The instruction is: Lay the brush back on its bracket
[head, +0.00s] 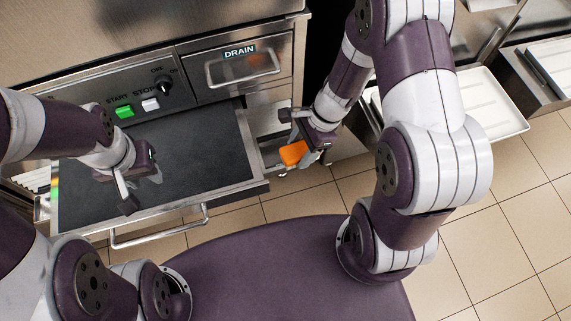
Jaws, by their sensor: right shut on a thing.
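My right gripper (303,148) is shut on the brush (293,153), whose orange part shows between the fingers. It holds the brush at the right side of the machine, just right of the dark shelf. A pale metal bracket (272,146) appears right beside the orange part, partly hidden by the gripper. I cannot tell whether the brush touches it. My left gripper (136,192) is above the left part of the dark shelf, empty, with its fingers apart.
The machine's dark shelf (200,150) is bare, with a metal bar handle (160,229) along its front. A panel above holds a green start button (124,111), a white stop button (150,104) and a knob (163,87). White trays (490,105) stand at the right.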

